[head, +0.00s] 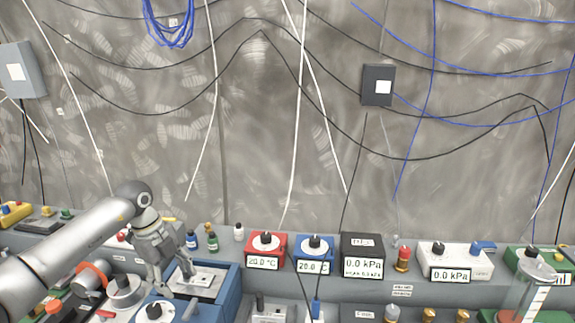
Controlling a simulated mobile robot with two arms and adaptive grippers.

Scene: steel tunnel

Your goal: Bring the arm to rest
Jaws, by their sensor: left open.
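My left arm (75,247) comes in from the left edge and reaches over the bench. Its gripper (175,281) points down and is open, with nothing seen between the fingers. The fingers are over or beside the pale top plate (207,280) of a blue box (223,292); I cannot tell whether they touch it. My right gripper is not in view.
A red unit (266,247), a blue unit (314,249), a black pressure display (362,255) and a white unit (455,261) line the back shelf. Small bottles (212,241) stand near the gripper. A clear cylinder (524,292) is at right. Cables hang on the wall.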

